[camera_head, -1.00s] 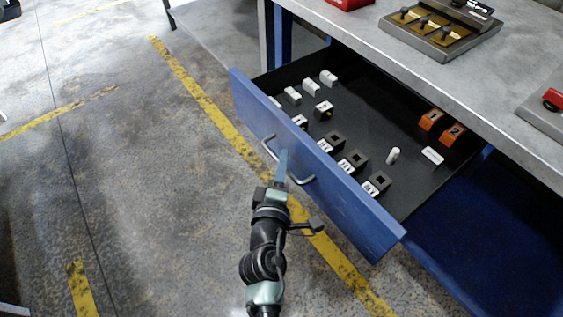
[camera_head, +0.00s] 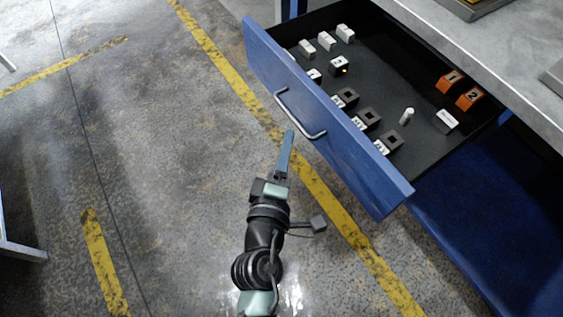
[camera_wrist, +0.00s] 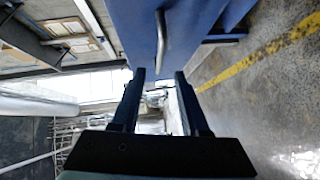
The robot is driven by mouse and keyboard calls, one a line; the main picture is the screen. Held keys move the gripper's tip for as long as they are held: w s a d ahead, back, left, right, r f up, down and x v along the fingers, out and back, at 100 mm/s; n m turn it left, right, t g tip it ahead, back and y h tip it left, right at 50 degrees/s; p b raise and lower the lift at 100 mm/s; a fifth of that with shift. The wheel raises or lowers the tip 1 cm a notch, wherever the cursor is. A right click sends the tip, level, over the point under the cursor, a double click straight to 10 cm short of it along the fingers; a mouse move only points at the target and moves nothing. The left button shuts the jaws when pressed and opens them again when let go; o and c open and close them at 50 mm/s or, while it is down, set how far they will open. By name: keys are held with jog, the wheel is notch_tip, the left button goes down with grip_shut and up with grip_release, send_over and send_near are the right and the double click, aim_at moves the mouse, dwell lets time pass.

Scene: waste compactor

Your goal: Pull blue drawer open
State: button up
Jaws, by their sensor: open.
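The blue drawer (camera_head: 325,120) stands pulled out from under the grey worktop, its black interior showing. Its curved metal handle (camera_head: 300,113) is on the front panel. My gripper (camera_head: 289,135) is in front of the drawer, just short of the handle and apart from it in the head view. In the wrist view, the blue front panel (camera_wrist: 190,30) and the handle (camera_wrist: 161,35) are ahead of my gripper (camera_wrist: 160,78). The two fingers are spread, with nothing between them.
Inside the drawer lie several white and dark blocks (camera_head: 345,97) and two orange numbered blocks (camera_head: 470,98). The grey worktop (camera_head: 500,60) overhangs the drawer's back. Open concrete floor with yellow lines (camera_head: 215,70) lies to the left.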

jog(key=shift+s+a+r, duration=0.15)
jog(key=shift+s, duration=0.85)
jog(key=shift+s+a+r, duration=0.15)
jog(key=shift+s, duration=0.85)
